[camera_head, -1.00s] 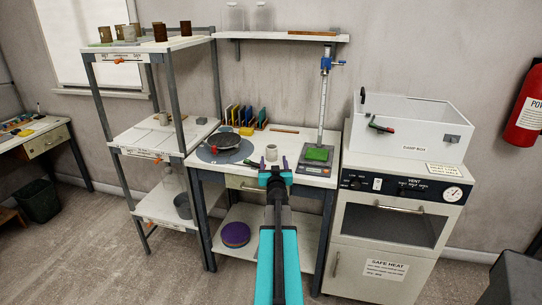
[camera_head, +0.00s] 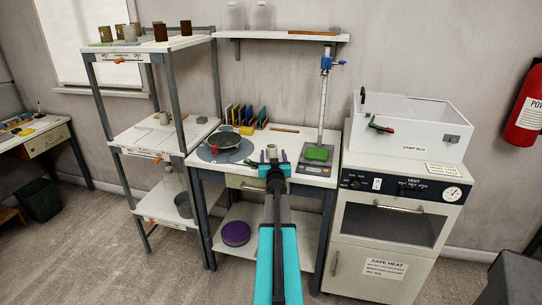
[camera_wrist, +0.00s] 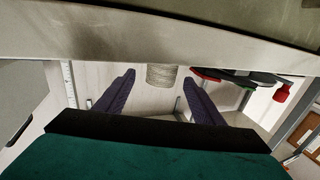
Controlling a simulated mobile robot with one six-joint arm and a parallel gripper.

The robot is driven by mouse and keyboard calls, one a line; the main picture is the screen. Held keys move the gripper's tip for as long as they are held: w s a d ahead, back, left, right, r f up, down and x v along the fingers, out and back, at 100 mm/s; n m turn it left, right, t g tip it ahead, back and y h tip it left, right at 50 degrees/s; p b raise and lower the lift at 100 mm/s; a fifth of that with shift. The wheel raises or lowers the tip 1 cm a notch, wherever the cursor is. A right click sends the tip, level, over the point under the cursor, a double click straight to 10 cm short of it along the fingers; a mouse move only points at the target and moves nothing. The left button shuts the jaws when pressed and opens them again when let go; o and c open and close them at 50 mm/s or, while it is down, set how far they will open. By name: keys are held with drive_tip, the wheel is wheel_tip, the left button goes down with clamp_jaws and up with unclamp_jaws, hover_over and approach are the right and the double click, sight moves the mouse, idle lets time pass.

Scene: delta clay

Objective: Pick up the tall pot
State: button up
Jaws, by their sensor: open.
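A pale grey cylindrical pot (camera_head: 271,151), likely the tall pot, stands upright on the workbench (camera_head: 308,170). It also shows in the wrist view as a ribbed grey cylinder (camera_wrist: 162,76), its far end cut off by a pale edge. My gripper (camera_head: 273,158) is open, in front of the pot, with its purple fingers apart. In the wrist view my gripper (camera_wrist: 161,84) has the pot in line between its fingertips, with space on both sides. Whether the fingertips reach beside the pot is hard to tell.
A turntable (camera_head: 203,154) with a dark bowl (camera_head: 225,140) is left on the bench. A scale with a green block (camera_head: 317,153) and a tall ruler post (camera_head: 323,100) stand right. A colourful rack (camera_head: 246,116) is behind. Several pots fill the left shelf's top.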

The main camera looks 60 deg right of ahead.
sight(273, 152)
drive_tip(key=shift+d, duration=0.1)
drive_tip(key=shift+p+x, duration=0.8)
drive_tip(key=shift+x, duration=1.75)
drive_tip(key=shift+w, duration=0.1)
drive_tip(key=c, duration=1.1)
